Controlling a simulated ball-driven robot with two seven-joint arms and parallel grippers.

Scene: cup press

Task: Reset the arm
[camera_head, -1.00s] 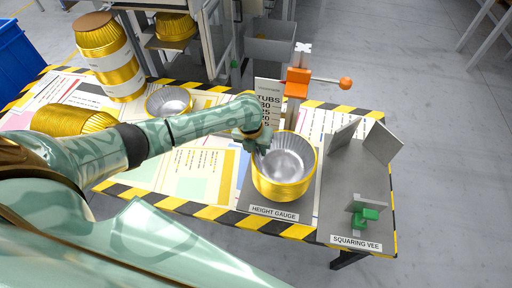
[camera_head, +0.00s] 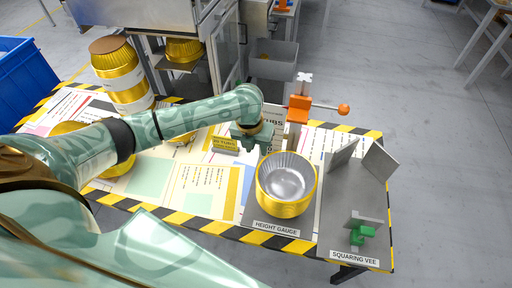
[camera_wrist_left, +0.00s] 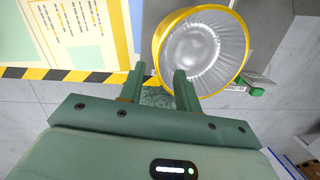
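A gold fluted tub (camera_head: 286,205) with a silver inside stands upright on the grey height gauge plate (camera_head: 247,212). It also shows in the left wrist view (camera_wrist_left: 203,48), beyond my fingers. My left gripper (camera_head: 250,146) is up and to the left of the tub in the head view. In the left wrist view its two fingers (camera_wrist_left: 159,70) are spread, with nothing between them. The right finger overlaps the tub's rim in that view, but the head view shows the gripper apart from the tub. My right gripper is not in view.
An orange slider (camera_head: 299,109) with a rod and ball stands behind the tub. The squaring vee (camera_head: 345,208) with grey plates and a green clamp is at right. Stacked gold tubs (camera_head: 121,75) stand at the back left, near a blue bin (camera_head: 25,75).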

